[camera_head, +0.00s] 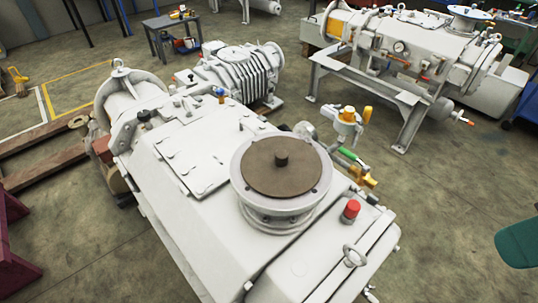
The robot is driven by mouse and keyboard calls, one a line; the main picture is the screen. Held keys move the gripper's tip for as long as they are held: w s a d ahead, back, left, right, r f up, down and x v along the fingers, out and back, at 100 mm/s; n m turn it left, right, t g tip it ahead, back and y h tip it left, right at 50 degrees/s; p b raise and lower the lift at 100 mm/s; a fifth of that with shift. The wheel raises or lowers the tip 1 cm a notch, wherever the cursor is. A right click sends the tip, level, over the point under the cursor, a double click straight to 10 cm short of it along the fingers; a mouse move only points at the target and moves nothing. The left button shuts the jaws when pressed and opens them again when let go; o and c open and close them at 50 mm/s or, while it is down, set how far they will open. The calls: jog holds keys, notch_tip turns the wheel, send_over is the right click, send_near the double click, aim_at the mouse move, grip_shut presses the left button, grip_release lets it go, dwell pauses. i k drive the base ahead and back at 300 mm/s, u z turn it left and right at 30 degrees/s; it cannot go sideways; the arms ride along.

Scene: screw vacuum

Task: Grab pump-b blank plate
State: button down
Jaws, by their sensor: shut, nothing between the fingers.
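A brown round blank plate (262,182) with a short dark knob (281,159) in its middle lies flat on the white round flange (282,217) on top of the near large pump (180,225). I see no label telling which pump is pump-b. The plate's upper face is unobstructed. My gripper is not in view.
A red-capped fitting (350,210), a lifting ring (354,256) and a yellow-topped valve (348,120) stand close to the flange. A second pump (395,50) on a frame is at the back right. Concrete floor (450,215) is open at right.

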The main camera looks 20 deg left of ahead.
aim_at(277, 166)
jog(key=u, duration=2.25)
jog(key=k, duration=1.05)
jog(key=z, duration=1.4)
jog(key=i, duration=0.75)
jog(key=u, duration=0.25)
